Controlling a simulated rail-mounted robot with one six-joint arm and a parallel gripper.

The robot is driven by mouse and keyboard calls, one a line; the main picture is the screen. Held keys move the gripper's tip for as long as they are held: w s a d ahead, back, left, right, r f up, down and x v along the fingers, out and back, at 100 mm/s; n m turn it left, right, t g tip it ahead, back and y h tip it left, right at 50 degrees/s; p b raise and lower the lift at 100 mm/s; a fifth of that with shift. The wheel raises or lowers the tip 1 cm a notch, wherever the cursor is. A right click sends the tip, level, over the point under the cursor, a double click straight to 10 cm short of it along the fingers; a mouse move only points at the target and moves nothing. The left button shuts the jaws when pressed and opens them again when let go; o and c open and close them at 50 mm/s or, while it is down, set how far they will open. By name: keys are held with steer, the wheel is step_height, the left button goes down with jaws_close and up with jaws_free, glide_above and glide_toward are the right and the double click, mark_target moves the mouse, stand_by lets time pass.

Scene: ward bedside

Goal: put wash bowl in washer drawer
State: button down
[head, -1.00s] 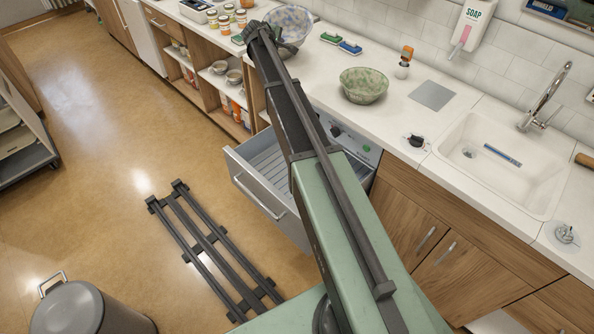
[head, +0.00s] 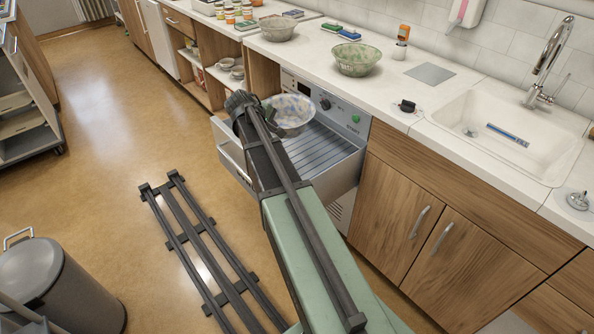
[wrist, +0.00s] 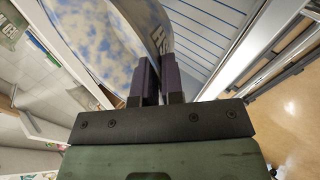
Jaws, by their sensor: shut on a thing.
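The wash bowl (head: 292,112), white with blue and tan mottling, is in the head view at the pulled-out washer drawer (head: 328,152). It is over the back left part of the slatted floor. I cannot tell whether it touches the slats. In the wrist view my gripper (wrist: 154,72) is shut on the rim wall of the bowl (wrist: 95,45), near dark lettering. The drawer slats (wrist: 195,35) show just right of the bowl there. In the head view my arm hides the fingertips and part of the drawer front.
A green mottled bowl (head: 355,60) and a pale bowl (head: 278,28) stand on the counter above. A soap dispenser (head: 466,12) hangs on the wall. The sink (head: 515,140) is at the right. A grey bin (head: 60,290) stands on the floor at lower left.

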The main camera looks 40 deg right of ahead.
mark_target(284, 125)
steer(key=s+a+f+m+g+b, duration=0.1)
steer(key=s+f+b, duration=0.45)
steer(key=f, duration=0.35)
steer(key=shift+y, duration=0.4)
steer(key=w+d, duration=0.8)
steer(key=w, duration=0.1)
steer(key=w+d, duration=0.4)
steer(key=shift+w+r, duration=0.15)
step_height(284, 125, down, 13)
steer(key=b, duration=1.2)
steer(key=shift+r, duration=0.5)
steer(key=shift+f, duration=0.2)
steer(key=c, duration=1.2)
jaws_free()
steer(key=shift+c, duration=0.2)
